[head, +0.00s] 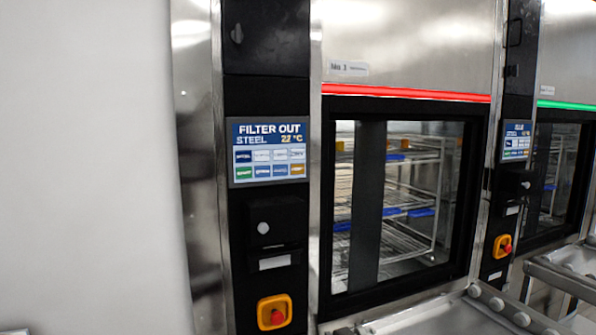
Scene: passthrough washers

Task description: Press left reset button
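The left washer's black control column (265,190) stands left of centre in the head view. It carries a lit screen (269,151) reading "FILTER OUT", "STEEL" and "22 °C", with two rows of coloured tiles. Below the screen is a small round whitish button (263,228). Lower down is a red knob (277,317) on a yellow-orange square plate (263,304). No reset label is legible, so I cannot tell which control is the reset button. Neither of my grippers is in view.
The left washer's glass door (405,190) sits under a red light strip (400,92); racks show behind it. The right washer has a green strip (565,105), its own screen (516,140) and red knob (506,248). A metal roller table (430,318) juts out below.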

